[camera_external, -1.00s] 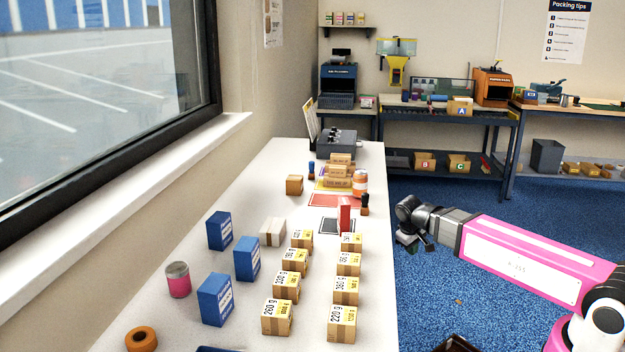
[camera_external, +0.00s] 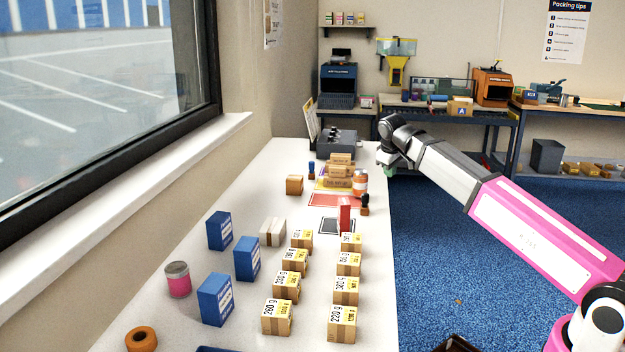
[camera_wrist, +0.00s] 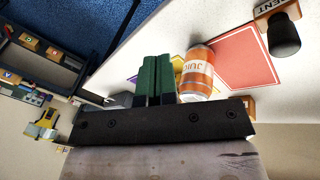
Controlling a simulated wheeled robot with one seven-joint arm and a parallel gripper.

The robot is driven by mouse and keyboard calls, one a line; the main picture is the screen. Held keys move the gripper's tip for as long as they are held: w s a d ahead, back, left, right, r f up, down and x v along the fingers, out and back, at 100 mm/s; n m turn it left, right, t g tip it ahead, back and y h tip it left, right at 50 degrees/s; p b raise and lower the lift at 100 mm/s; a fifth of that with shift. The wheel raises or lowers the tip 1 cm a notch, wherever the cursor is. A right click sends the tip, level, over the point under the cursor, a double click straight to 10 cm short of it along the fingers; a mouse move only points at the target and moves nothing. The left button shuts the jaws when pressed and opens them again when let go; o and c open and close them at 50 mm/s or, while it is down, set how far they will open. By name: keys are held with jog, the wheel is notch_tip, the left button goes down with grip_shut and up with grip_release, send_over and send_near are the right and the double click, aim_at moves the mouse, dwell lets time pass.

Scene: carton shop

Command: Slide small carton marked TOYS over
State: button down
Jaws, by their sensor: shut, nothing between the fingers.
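I cannot read TOYS on any carton. Several small brown cartons (camera_external: 338,184) are grouped on a yellow mat toward the far end of the white table, and one carton (camera_external: 294,185) stands apart to their left. Their lettering is too small to read. My gripper (camera_external: 388,172) is at the table's right edge, beside the carton group and right of the orange can, partly hidden by my wrist. In the wrist view its green fingers (camera_wrist: 155,78) are shut together and empty. They hide most of the yellow mat and the cartons behind them.
An orange juice can (camera_wrist: 197,72) stands close beside the fingers in the wrist view. A red mat (camera_external: 335,200), a black stamp (camera_external: 365,204) and an upright red box (camera_external: 344,216) lie nearer. A grey machine (camera_external: 337,144) stands behind. Weight-marked cartons (camera_external: 342,322) fill the front.

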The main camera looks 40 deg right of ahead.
jog(key=w+a+r+m+y, duration=0.1)
jog(key=w+a+m+y, duration=0.1)
jog(key=w+a, duration=1.15)
jog(key=m+y, duration=0.1)
jog(key=m, duration=0.1)
send_near(294, 176)
notch_tip(294, 176, down, 2)
jog(key=s+a, duration=0.3)
jog(key=s+a+f+m, duration=0.1)
jog(key=a+m, duration=0.1)
jog(key=s+a+f+m, duration=0.1)
jog(key=a+m, duration=0.1)
jog(key=s+a+f+m+g+h, duration=0.1)
jog(key=f+m, duration=0.1)
jog(key=shift+s+a+f, duration=0.1)
jog(key=shift+a, duration=0.3)
jog(key=shift+m, duration=0.3)
jog(key=shift+d, duration=0.2)
jog(key=w+d, duration=0.7)
jog(key=w, duration=0.1)
jog(key=shift+w+d, duration=0.15)
jog(key=shift+d, duration=0.25)
jog(key=shift+w+d+f, duration=0.1)
jog(key=shift+d+f, duration=0.1)
jog(key=shift+f, duration=0.05)
jog(key=shift+s+f, duration=0.2)
jog(key=shift+f, duration=0.45)
